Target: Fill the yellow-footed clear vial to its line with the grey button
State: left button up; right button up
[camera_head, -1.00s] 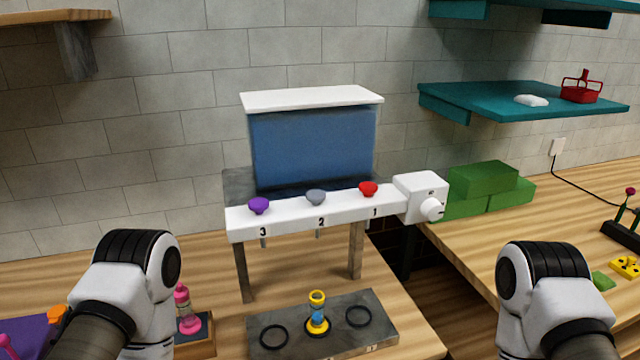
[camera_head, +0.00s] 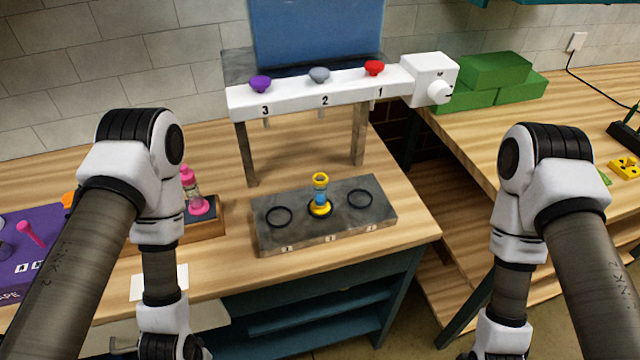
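The yellow-footed clear vial (camera_head: 321,190) stands upright at the middle position of the grey base plate (camera_head: 300,240), between two black rings. It has a yellow rim and blue in its body; its line and exact level are too small to tell. The grey button (camera_head: 319,75) sits on the white dispenser bar (camera_head: 290,98) above the number 2, between the purple button (camera_head: 260,83) and the red button (camera_head: 374,67). A nozzle hangs below each visible number 3 and 2. Both my arms hang down at the sides; neither gripper is in view.
A pink-footed vial (camera_head: 195,195) stands on a wooden stand at left, beside a purple mat (camera_head: 30,250). A white knob box (camera_head: 430,78) ends the bar at right. Green blocks (camera_head: 495,80) lie on the right table. Dispenser legs flank the space behind the plate.

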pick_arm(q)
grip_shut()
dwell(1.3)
